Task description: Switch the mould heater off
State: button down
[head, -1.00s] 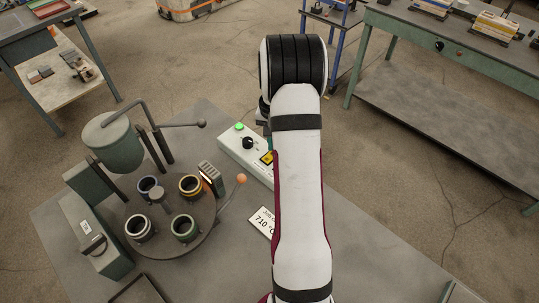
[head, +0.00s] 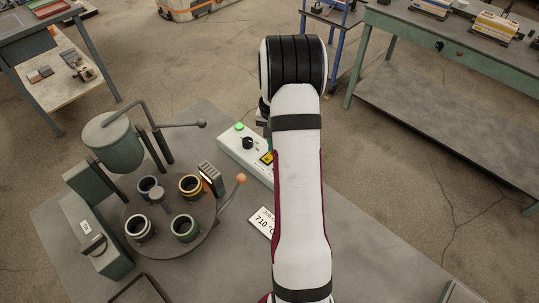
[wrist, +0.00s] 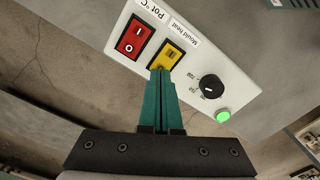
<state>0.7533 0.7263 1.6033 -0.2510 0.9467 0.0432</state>
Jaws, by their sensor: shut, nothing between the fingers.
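The control box (head: 232,152) is a pale panel on the grey table, partly hidden by my arm in the head view. In the wrist view, the yellow mould heat switch (wrist: 168,54) sits on the panel (wrist: 226,66) beside a label reading "Mould heat". My gripper (wrist: 160,72) is shut and empty, its teal fingertips at the lower edge of the yellow switch. They overlap it in the picture; I cannot tell whether they touch. A red switch (wrist: 134,38) labelled "Pot" is to its left. A black knob (wrist: 210,87) and a lit green lamp (wrist: 223,116) are to its right.
A turntable (head: 160,250) with several ring-shaped moulds stands left of the box, with a green pot (head: 113,145) behind it. An orange-knobbed lever (head: 240,179) rises near the box. A sign (head: 263,222) reading 710 °C lies on the table.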

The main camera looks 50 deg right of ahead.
jog(key=shift+f, duration=0.75)
jog(key=shift+r, duration=3.55)
jog(key=s+a+r+n, duration=0.1)
jog(key=a+r, duration=0.3)
jog(key=a, duration=0.3)
jog(key=a+r+n, duration=0.1)
jog(key=a+r, duration=0.2)
jog(key=a, duration=0.4)
jog(key=s+a+r+n+y, duration=0.1)
jog(key=s+a+n, duration=0.3)
jog(key=s+a, duration=1.4)
jog(key=shift+s+a+r+y, duration=0.4)
jog(key=shift+a+r, duration=0.3)
jog(key=shift+a, duration=0.3)
